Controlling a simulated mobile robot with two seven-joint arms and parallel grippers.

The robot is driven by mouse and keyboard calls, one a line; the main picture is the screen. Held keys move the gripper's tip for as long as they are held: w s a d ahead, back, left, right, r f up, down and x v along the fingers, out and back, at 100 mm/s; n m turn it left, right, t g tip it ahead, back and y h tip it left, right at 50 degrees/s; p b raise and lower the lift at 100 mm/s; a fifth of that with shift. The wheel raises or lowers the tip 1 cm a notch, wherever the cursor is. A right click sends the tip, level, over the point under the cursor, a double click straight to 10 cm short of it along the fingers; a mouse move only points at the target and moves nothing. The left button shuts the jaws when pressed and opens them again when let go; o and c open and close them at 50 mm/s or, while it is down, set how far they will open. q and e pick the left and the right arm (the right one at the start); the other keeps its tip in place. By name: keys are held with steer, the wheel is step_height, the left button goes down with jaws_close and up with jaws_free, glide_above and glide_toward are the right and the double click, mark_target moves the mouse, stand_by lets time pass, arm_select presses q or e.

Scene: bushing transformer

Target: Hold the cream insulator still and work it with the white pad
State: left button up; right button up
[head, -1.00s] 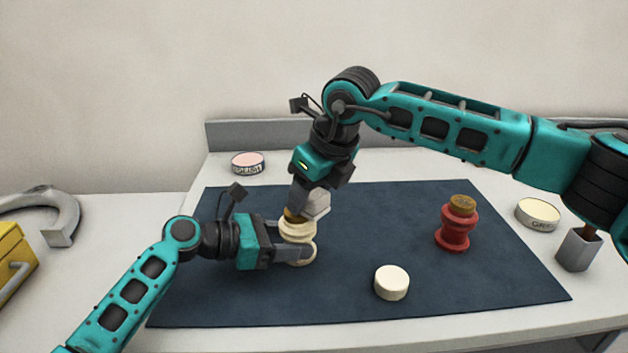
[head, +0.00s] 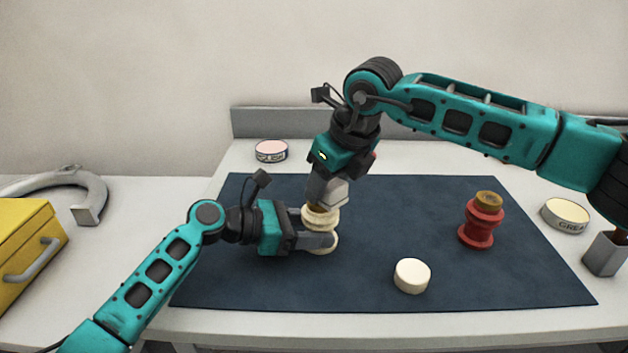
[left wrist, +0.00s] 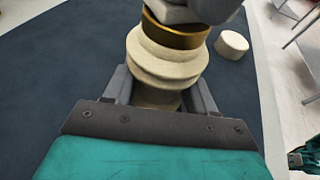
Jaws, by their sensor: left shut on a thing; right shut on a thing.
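The cream insulator (head: 320,218) has stacked ribs and a brass top (head: 319,208). It stands upright on the dark mat. My left gripper (head: 318,240) is shut around its lower part from the left; the insulator also shows in the left wrist view (left wrist: 160,62), between the fingers. In the left wrist view a grey shape partly covers the brass top (left wrist: 178,37).
A white round disc (head: 412,276) lies on the mat (head: 370,240) at the front. A red insulator (head: 481,225) stands to the right. Round tins stand at the back left (head: 271,151) and right (head: 566,216). A grey holder (head: 606,254) and a yellow box (head: 25,250) flank the mat.

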steer(key=shift+s+d+f, duration=0.1)
steer(key=shift+d, duration=0.8)
steer(key=shift+a+r, duration=0.1)
steer(key=shift+r, duration=4)
arm_select(q)
steer(key=o, duration=0.9)
